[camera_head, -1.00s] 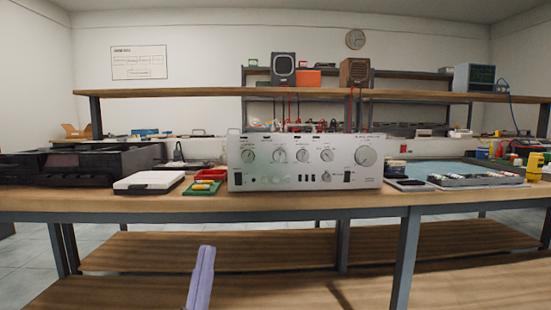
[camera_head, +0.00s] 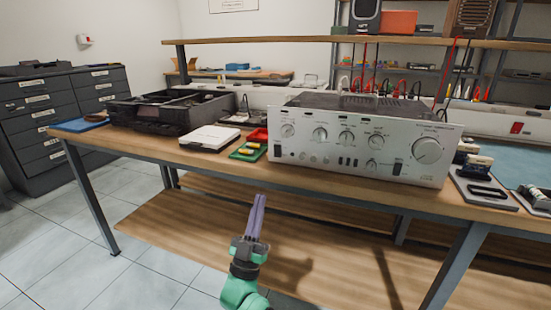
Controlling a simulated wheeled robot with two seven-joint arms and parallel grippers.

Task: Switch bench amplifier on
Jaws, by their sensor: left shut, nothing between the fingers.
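The bench amplifier (camera_head: 330,159) is a silver unit with a dark top, standing on the wooden bench. Its front carries several knobs, a large dial at the right (camera_head: 427,150) and small switches along the lower part. A dark rocker switch (camera_head: 397,169) sits at the lower right of the front, and another dark switch (camera_head: 277,151) at the lower left. Whether the amplifier is on cannot be told. My left gripper (camera_head: 258,202) is shut and empty, with purple fingers pointing up. It shows in front of the bench, below the amplifier and apart from it. My right gripper is not in view.
The workbench (camera_head: 150,148) has a lower shelf. Left of the amplifier are a green tray (camera_head: 247,152), a white box (camera_head: 210,137) and a black open case (camera_head: 178,118). A dark tray (camera_head: 484,189) is to the right. Drawers (camera_head: 40,125) stand far left; tiled floor is free.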

